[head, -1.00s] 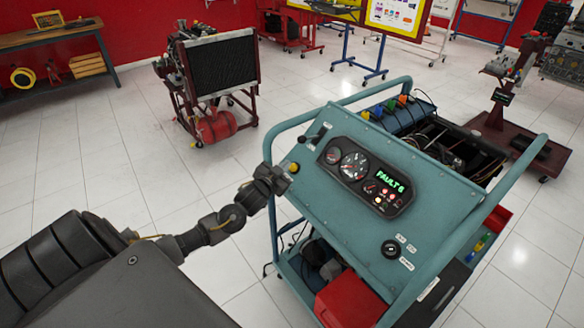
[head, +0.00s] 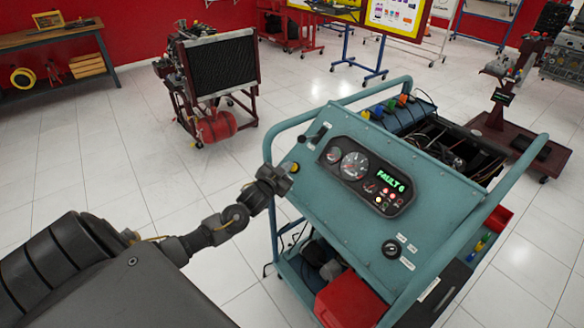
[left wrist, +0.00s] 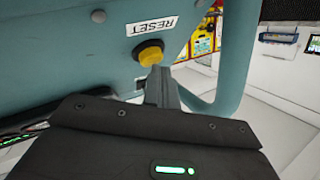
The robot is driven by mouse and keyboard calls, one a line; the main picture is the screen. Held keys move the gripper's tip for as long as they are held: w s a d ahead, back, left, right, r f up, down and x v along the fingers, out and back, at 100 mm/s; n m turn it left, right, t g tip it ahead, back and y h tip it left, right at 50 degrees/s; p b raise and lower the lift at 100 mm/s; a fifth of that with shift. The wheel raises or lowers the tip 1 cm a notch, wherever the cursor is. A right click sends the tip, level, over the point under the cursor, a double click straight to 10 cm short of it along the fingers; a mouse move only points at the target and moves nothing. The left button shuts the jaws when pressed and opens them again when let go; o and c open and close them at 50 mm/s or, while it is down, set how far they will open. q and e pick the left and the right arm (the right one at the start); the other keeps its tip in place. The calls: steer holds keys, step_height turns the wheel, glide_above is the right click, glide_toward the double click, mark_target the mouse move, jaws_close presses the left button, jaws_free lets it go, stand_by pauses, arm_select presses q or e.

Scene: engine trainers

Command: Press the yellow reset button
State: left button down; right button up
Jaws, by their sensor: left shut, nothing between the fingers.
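The yellow reset button (left wrist: 150,55) sits in a dark collar under a white RESET label (left wrist: 152,26) in the left wrist view. In the head view the yellow button (head: 294,167) shows at the left edge of the teal panel (head: 330,215). My left gripper (head: 285,180) is shut and empty, with its fingertips (left wrist: 160,74) right at the button's lower edge. I cannot tell whether they touch it. The panel display (head: 392,181) reads FAULT 6 in green. My right gripper is not in view.
Teal tube rails (head: 285,125) frame the panel. A black gauge cluster (head: 365,175) and a key switch (head: 391,249) are on it. A red box (head: 350,298) sits on the cart's lower shelf. A radiator stand (head: 215,75) is behind, with clear floor between.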

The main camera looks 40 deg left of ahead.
arm_select(q)
steer(key=shift+w+d+f, duration=0.1)
steer(key=shift+w+f, duration=0.05)
steer(key=shift+f, duration=0.1)
steer(key=shift+r, duration=0.1)
stand_by(0.6)
steer(key=shift+s+a+r+p, duration=0.2)
steer(key=shift+s+r+p, duration=0.4)
steer(key=shift+p, duration=0.3)
steer(key=shift+s+a+r+p, duration=0.1)
steer(key=shift+s+r+p, duration=0.1)
steer(key=shift+r+p, duration=0.3)
steer(key=s+r+p, duration=0.1)
steer(key=p, duration=0.1)
steer(key=s+r+p, duration=0.1)
steer(key=p, duration=0.1)
steer(key=shift+s+a+r, duration=0.4)
steer(key=shift+w, duration=0.1)
